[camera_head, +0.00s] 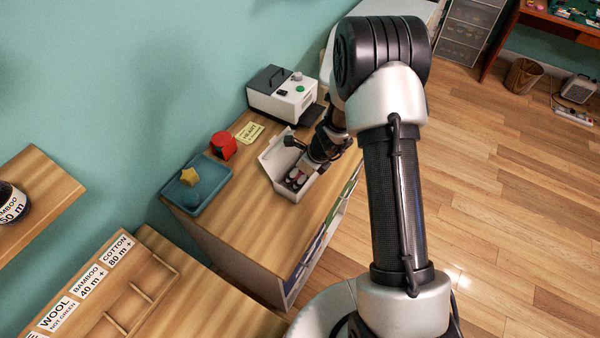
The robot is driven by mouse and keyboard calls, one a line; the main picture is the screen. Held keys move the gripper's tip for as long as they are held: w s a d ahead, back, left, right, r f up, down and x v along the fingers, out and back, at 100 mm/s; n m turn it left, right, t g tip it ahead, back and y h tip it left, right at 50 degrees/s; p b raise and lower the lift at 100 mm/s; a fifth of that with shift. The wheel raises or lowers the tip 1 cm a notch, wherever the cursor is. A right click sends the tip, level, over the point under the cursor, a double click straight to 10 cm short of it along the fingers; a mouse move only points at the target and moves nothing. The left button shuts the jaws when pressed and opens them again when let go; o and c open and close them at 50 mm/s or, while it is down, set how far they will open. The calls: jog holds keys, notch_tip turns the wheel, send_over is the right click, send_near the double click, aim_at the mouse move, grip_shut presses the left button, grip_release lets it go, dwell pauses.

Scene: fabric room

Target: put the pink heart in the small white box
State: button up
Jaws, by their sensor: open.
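The small white box (270,162) stands open on the wooden cabinet top, near its right edge. My gripper (296,158) is open and reaches over the box from the right. One dark finger shows above the box's far side. Small dark, white and pinkish shapes show inside the box, partly hidden by the gripper. I cannot tell whether the pink heart is among them, and I see no clear pink heart elsewhere.
A blue tray (213,198) with a yellow star (189,176) lies left of the box. A red object (223,146) and a yellow note (249,132) are behind it. A white and black machine (283,95) stands at the back. Bare wood (240,215) lies in front.

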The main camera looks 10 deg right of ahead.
jog(key=p+v, duration=0.5)
jog(key=v, duration=0.7)
jog(key=s+a+r+n, duration=0.2)
jog(key=s+r+n, duration=0.1)
jog(key=r+n, duration=0.3)
jog(key=s+a+r+n, duration=0.2)
jog(key=s+r+n, duration=0.2)
jog(key=r, duration=0.5)
jog(key=s+a+r+n, duration=0.3)
jog(key=r+n, duration=0.2)
jog(key=r, duration=0.2)
jog(key=s+d+r+n+h, duration=0.1)
jog(key=s+d+r+n, duration=0.1)
jog(key=s+n, duration=0.4)
jog(key=s+d+r+n+t+h, duration=0.1)
jog(key=s+r+n, duration=0.3)
jog(key=s, duration=0.6)
jog(key=d+n+h, duration=0.1)
jog(key=n, duration=0.1)
jog(key=shift+s+r+n, duration=0.3)
